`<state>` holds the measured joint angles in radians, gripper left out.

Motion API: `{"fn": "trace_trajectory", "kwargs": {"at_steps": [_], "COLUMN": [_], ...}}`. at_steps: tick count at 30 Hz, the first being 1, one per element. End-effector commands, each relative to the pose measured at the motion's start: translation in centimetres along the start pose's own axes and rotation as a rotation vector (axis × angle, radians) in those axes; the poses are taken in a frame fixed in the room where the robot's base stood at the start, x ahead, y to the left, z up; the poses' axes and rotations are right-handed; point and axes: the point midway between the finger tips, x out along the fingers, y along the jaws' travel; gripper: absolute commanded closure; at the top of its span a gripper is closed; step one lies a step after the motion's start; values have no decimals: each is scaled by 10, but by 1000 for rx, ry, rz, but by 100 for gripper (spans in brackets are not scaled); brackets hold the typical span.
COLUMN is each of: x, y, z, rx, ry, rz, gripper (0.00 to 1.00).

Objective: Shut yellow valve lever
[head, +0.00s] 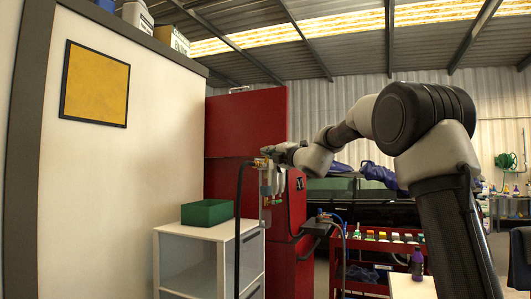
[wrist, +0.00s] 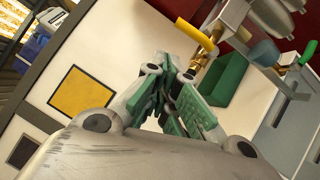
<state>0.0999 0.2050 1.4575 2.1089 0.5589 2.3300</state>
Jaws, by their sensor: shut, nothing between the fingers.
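The yellow valve lever (wrist: 194,33) shows at the top of the wrist view as a short yellow bar, slanting from upper left to lower right. Its lower right end meets brass fittings (wrist: 204,58). My gripper (wrist: 170,84) is shut and empty, with green finger pads, pointing toward the lever area. A gap shows in the picture between the fingertips and the lever. In the head view my gripper (head: 276,154) is small, beside the brass and grey valve assembly (head: 265,164) at the red cabinet. The lever is too small to make out there.
A dark hose (head: 238,215) hangs from the assembly. The red cabinet (head: 245,120) stands behind. A red cart (head: 365,287) with bottles is to the right.

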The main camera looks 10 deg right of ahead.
Motion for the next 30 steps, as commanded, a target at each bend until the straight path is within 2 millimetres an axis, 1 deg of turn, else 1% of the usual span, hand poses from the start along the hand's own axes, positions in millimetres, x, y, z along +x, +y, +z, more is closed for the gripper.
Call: {"fn": "trace_trajectory", "kwargs": {"at_steps": [1,6,9,12,17,30], "x": [-9,-38,-51,-59,-63,-62], "y": [2,6,8,9,10,10], "z": [1,1,1,1,1,1], "rx": [0,-1,-1,-1,0,-7], "ry": [-2,-2,-1,-1,0,0], "rz": [0,0,0,0,1,0], "gripper": [100,100,100,100,100,100]}}
